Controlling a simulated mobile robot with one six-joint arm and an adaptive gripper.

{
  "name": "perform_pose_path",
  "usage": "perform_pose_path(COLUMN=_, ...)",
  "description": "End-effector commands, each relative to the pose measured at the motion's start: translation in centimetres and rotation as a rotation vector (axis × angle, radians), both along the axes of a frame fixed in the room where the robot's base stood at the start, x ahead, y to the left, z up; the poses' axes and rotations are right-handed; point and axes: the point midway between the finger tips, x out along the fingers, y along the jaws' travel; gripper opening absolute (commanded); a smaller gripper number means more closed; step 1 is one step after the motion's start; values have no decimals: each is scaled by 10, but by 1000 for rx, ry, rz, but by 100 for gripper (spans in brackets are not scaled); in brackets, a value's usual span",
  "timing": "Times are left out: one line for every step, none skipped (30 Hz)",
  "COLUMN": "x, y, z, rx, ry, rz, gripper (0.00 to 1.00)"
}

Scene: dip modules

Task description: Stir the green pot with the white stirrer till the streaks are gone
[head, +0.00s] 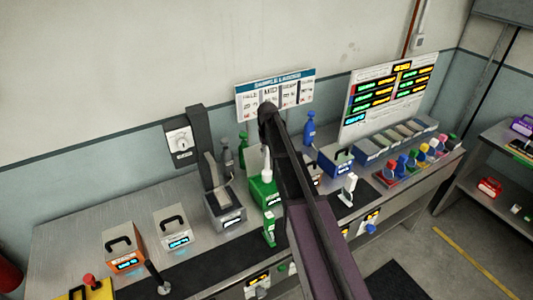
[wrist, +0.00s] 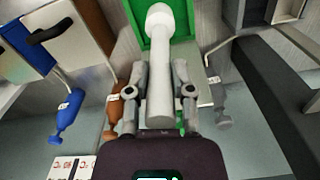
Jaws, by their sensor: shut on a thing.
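The green pot (head: 261,194) stands on the bench near the middle of the head view, partly behind my arm. It also shows at the top of the wrist view (wrist: 134,10), behind the stirrer. The white stirrer (wrist: 159,85) runs lengthwise between my fingers, its wider rounded end over the green. It also shows above the pot in the head view (head: 266,165). My gripper (wrist: 159,85) is shut on the stirrer. My arm hides the gripper in the head view. Streaks are not visible, and I cannot tell how deep the stirrer sits.
A dark press-like stand (head: 224,205) is left of the pot, and a blue box (head: 335,163) is to its right. Blue (wrist: 70,110), brown (wrist: 115,105) and grey (wrist: 216,105) bottles stand at the bench's back.

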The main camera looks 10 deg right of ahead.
Motion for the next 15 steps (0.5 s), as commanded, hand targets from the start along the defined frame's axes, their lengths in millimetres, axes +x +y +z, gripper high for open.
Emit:
perform_pose_path(x=0, y=0, z=6, rx=0, ry=0, rz=0, gripper=0)
perform_pose_path(x=0, y=0, z=8, rx=0, ry=0, rz=0, gripper=0)
perform_pose_path(x=0, y=0, z=10, rx=0, ry=0, rz=0, gripper=0)
perform_pose_path(x=0, y=0, z=12, rx=0, ry=0, rz=0, gripper=0)
perform_pose_path(x=0, y=0, z=13, rx=0, ry=0, rz=0, gripper=0)
perform_pose_path(x=0, y=0, z=15, rx=0, ry=0, rz=0, gripper=0)
perform_pose_path(x=0, y=0, z=16, rx=0, ry=0, rz=0, gripper=0)
perform_pose_path(x=0, y=0, z=17, rx=0, ry=0, rz=0, gripper=0)
perform_pose_path(x=0, y=0, z=18, rx=0, ry=0, rz=0, gripper=0)
perform_pose_path(x=0, y=0, z=19, rx=0, ry=0, rz=0, gripper=0)
perform_pose_path(x=0, y=0, z=19, rx=0, ry=0, rz=0, gripper=0)
perform_pose_path(x=0, y=0, z=19, rx=0, ry=0, rz=0, gripper=0)
perform_pose_path(x=0, y=0, z=19, rx=0, ry=0, rz=0, gripper=0)
perform_pose_path(x=0, y=0, z=19, rx=0, ry=0, rz=0, gripper=0)
perform_pose_path(x=0, y=0, z=19, rx=0, ry=0, rz=0, gripper=0)
